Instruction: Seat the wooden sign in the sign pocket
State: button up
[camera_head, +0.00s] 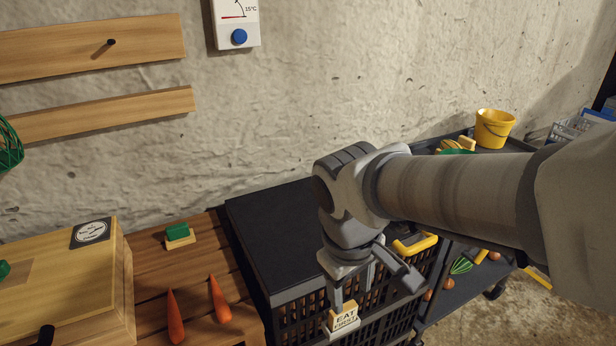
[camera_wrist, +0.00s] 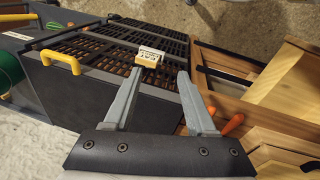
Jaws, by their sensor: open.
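The wooden sign (camera_head: 344,319), with a white face reading "EAT FIRST", is at the front of a black slatted crate (camera_head: 290,322). It also shows in the wrist view (camera_wrist: 149,58), just beyond my fingertips and against the slats. My gripper (camera_head: 374,290) is open and empty. In the head view one finger ends just above the sign and the other is off to its right. In the wrist view the sign is nearer the left finger of my gripper (camera_wrist: 159,74). I cannot make out the sign pocket apart from the sign, nor whether the sign is seated.
A dark lid or panel (camera_head: 275,232) tops the crate. A yellow handle (camera_head: 415,244) is right of my gripper. A yellow bucket (camera_head: 494,128) stands on the dark cart at the back right.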

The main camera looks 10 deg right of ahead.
jog(key=s+d+r+m+t+y, duration=0.1)
jog(key=s+r+m+t, duration=0.2)
jog(key=r+m, duration=0.2)
jog(key=shift+s+d+r+t+y, duration=0.2)
jog(key=shift+d+r+t+y, duration=0.1)
jog(key=shift+r+t, duration=0.15)
notch_tip(320, 180, up, 12)
jog(key=p, duration=1.2)
jog(key=shift+f, duration=0.2)
jog(key=shift+c, duration=0.6)
jog(key=shift+a, duration=0.1)
